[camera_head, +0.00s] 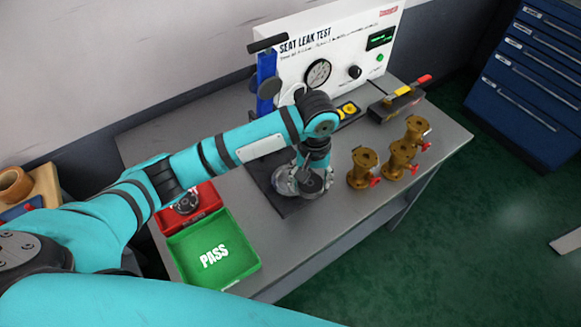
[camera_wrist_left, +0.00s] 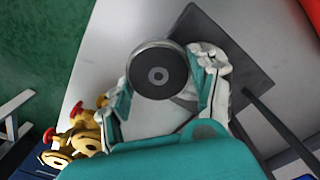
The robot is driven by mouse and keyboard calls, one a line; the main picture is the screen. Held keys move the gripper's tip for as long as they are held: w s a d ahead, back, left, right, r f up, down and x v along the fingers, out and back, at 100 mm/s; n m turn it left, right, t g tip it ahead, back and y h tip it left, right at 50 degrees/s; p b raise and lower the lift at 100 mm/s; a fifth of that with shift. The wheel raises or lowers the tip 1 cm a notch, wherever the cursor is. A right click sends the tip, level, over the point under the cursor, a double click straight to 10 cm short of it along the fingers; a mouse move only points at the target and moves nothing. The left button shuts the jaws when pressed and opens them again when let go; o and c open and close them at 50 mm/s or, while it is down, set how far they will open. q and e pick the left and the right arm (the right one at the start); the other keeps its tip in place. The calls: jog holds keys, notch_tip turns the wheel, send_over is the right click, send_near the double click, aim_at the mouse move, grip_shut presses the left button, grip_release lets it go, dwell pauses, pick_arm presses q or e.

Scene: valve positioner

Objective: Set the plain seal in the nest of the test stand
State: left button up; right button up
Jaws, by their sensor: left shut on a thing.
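The plain seal looks like a dark round disc with a small ring at its centre; it shows in the head view (camera_head: 311,184) and in the left wrist view (camera_wrist_left: 157,72). My left gripper (camera_head: 305,178) is shut on it, with a finger on either side of the disc in the wrist view. The disc is over or beside the dark base plate (camera_wrist_left: 243,62) of the test stand; I cannot tell whether it touches anything below. The stand's blue column (camera_head: 266,78) rises behind my arm. The nest is hidden by my gripper and the disc. My right gripper is not in view.
Several brass valves (camera_head: 362,168) with red handles stand right of the gripper. A green PASS tray (camera_head: 240,262) and a red tray (camera_head: 212,207) lie left. The seat leak test panel (camera_head: 345,50) stands behind.

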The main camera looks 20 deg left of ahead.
pick_arm(q)
jog(key=w+a, duration=0.2)
jog(key=a, duration=0.1)
jog(key=w+a, duration=0.1)
jog(key=shift+a+f+p, duration=0.15)
jog(key=shift+a+p, duration=0.1)
jog(key=shift+p, duration=0.1)
jog(key=shift+w+a+f, duration=0.1)
jog(key=shift+w+a, duration=0.15)
jog(key=shift+a, duration=0.15)
jog(key=shift+w+a, duration=0.35)
jog(key=shift+a, duration=0.2)
notch_tip(320, 180, down, 3)
jog(key=shift+s+d+r+p, duration=0.1)
jog(key=shift+s+r+p, duration=0.05)
jog(key=shift+p, duration=0.4)
jog(key=shift+f, duration=0.45)
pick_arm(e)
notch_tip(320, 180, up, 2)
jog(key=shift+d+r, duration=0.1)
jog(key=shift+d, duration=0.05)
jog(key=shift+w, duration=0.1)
pick_arm(q)
jog(key=shift+f, duration=0.1)
jog(key=shift+f, duration=0.45)
